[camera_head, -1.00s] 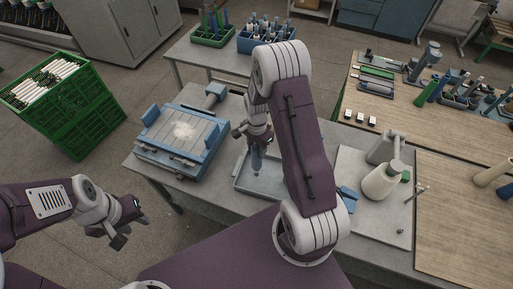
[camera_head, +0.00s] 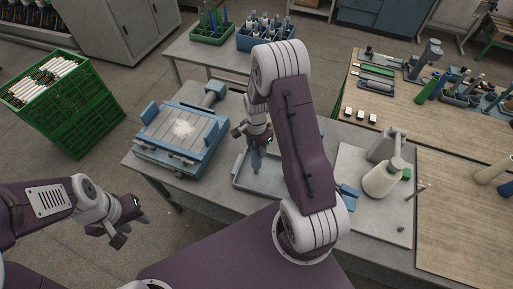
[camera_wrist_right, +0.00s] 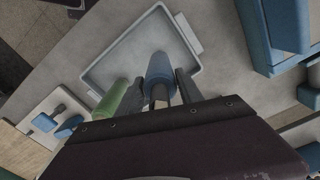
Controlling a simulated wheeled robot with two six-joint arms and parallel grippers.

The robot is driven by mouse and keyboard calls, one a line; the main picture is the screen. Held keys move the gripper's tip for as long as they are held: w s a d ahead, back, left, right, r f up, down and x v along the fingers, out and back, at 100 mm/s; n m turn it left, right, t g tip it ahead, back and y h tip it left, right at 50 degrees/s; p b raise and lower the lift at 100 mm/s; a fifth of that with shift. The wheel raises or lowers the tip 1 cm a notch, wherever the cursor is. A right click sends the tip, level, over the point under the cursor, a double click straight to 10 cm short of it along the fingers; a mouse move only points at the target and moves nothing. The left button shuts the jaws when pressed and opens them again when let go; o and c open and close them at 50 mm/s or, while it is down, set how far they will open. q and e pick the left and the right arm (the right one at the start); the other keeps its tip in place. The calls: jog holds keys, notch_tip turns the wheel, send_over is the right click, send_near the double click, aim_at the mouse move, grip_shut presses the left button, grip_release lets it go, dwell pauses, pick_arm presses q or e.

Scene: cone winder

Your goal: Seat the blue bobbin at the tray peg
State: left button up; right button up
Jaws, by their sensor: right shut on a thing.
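The blue bobbin (camera_head: 256,163) is in my right gripper (camera_head: 254,148), over the grey tray (camera_head: 240,183) on the table. In the right wrist view the bobbin (camera_wrist_right: 160,68) sits between the two dark fingers of my right gripper (camera_wrist_right: 163,90), its far end pointing into the tray (camera_wrist_right: 97,72). A green bobbin (camera_wrist_right: 112,98) shows left of the fingers there, near the tray's edge. I cannot make out the tray peg, or whether the blue bobbin touches the tray. My left gripper (camera_head: 125,228) is empty, with fingers apart, off the table's left side.
A blue-framed machine (camera_head: 180,133) stands left of the tray. A cream cone (camera_head: 381,182) stands on a grey plate to the right. A green crate (camera_head: 70,115) of white tubes stands at the left. My right arm hides part of the tray.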

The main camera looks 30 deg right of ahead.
jog(key=shift+f+b, duration=1.45)
jog(key=shift+f, duration=0.6)
jog(key=o, duration=1.3)
jog(key=shift+r, duration=0.45)
notch_tip(320, 180, up, 8)
jog(key=shift+r+b, duration=0.1)
jog(key=shift+b, duration=0.55)
